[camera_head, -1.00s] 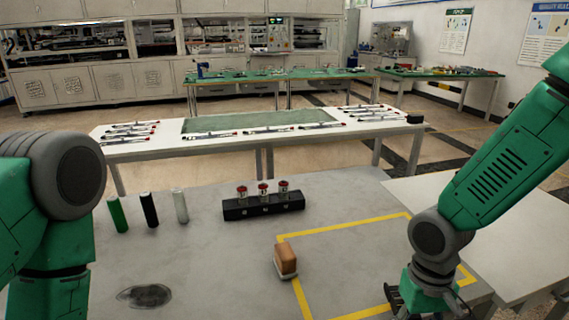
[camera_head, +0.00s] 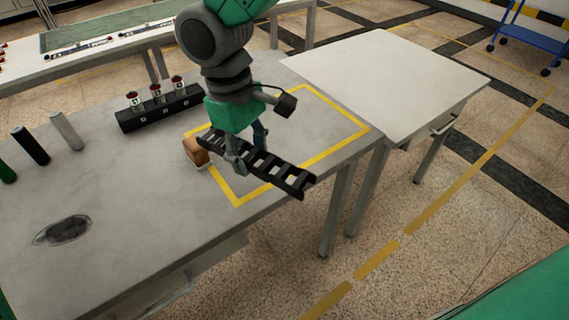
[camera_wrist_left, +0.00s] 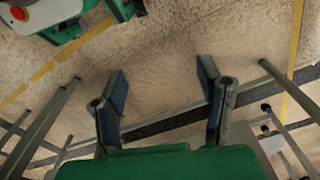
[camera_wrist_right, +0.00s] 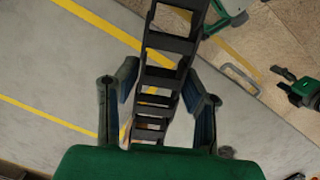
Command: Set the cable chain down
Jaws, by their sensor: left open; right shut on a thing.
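The cable chain (camera_head: 268,168) is a black, ladder-like strip. My right gripper (camera_head: 247,150) is shut on it, over the yellow-outlined area (camera_head: 335,152) of the grey table. In the head view, the chain's near right end reaches past the table's front edge. In the right wrist view, the chain (camera_wrist_right: 165,62) runs away between the fingers of my right gripper (camera_wrist_right: 160,105). Whether it touches the table I cannot tell. My left gripper (camera_wrist_left: 162,85) is open and empty above the floor in the left wrist view; it is outside the head view.
An orange-brown block (camera_head: 196,151) on a pale base is close to the chain's far left end. A black holder (camera_head: 160,108) with red-topped vials stands behind. Several cylinders (camera_head: 66,130) stand at left. A bare white table (camera_head: 388,80) adjoins at right.

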